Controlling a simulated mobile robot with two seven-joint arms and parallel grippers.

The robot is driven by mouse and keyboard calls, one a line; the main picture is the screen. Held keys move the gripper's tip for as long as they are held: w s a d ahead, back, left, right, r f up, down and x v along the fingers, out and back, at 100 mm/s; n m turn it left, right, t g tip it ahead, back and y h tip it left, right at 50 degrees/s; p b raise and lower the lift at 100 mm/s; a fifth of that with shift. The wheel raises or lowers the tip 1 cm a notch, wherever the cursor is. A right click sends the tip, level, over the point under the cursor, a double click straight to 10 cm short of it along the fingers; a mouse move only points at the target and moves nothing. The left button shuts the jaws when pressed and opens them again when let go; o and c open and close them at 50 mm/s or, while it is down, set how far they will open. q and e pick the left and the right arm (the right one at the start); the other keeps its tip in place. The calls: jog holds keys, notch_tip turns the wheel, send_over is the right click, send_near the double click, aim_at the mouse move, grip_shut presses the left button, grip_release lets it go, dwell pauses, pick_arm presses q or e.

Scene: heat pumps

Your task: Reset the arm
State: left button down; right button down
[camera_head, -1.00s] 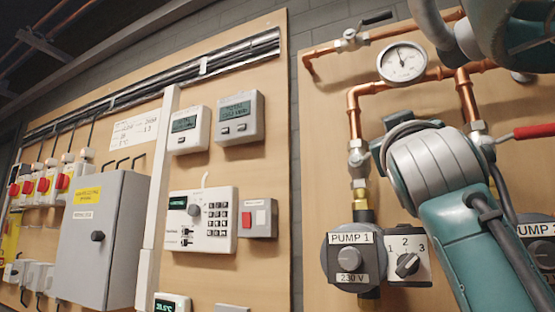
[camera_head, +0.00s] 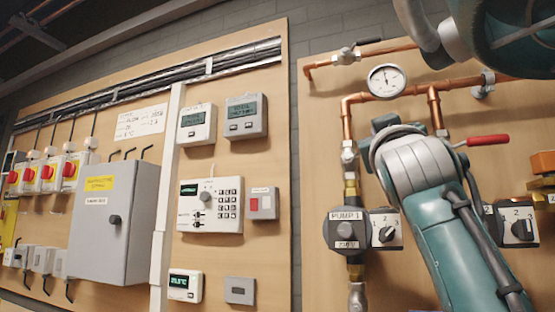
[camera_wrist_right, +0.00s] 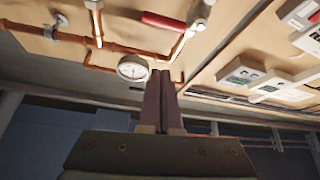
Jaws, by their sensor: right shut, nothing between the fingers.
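My right arm (camera_head: 440,205), teal and grey, rises from the lower right of the head view in front of the pump board, with more of my arm at the top right. Its gripper is not visible in the head view. In the right wrist view my right gripper (camera_wrist_right: 161,100) shows with its two dark fingers together and nothing between them. The fingers point toward the wall, and the gauge appears just left of their tips. My left gripper is in neither view.
The pump board carries copper pipes, a round gauge (camera_head: 387,81), a red-handled valve (camera_head: 487,140), the Pump 1 unit (camera_head: 346,230) and rotary switches (camera_head: 386,228). The left board holds a grey cabinet (camera_head: 113,220), a keypad controller (camera_head: 209,205) and red switches (camera_head: 70,171). My arm hides part of the pipes.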

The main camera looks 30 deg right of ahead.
dwell(0.3)
jog(key=s+a+f+n+g+y+p, duration=0.1)
jog(key=a+f+n+g+y+p, duration=0.15)
jog(key=f, duration=0.55)
jog(key=s+a+f+n+g+y+p, duration=0.15)
jog(key=f+y, duration=0.25)
jog(key=f, duration=0.4)
jog(key=s+a+f+n+g+y+p, duration=0.1)
jog(key=a+f+y, duration=0.25)
jog(key=f, duration=0.55)
jog(key=s+a+f+n+g+y+p, duration=0.1)
jog(key=s+a+f+g+y, duration=0.3)
jog(key=s+f, duration=0.45)
jog(key=s+a+f+n+g+y+p, duration=0.15)
jog(key=s+a+f+g, duration=0.4)
jog(key=s, duration=0.65)
notch_tip(320, 180, up, 37)
jog(key=s+a+p, duration=0.1)
jog(key=s+p, duration=0.1)
jog(key=p, duration=3.6)
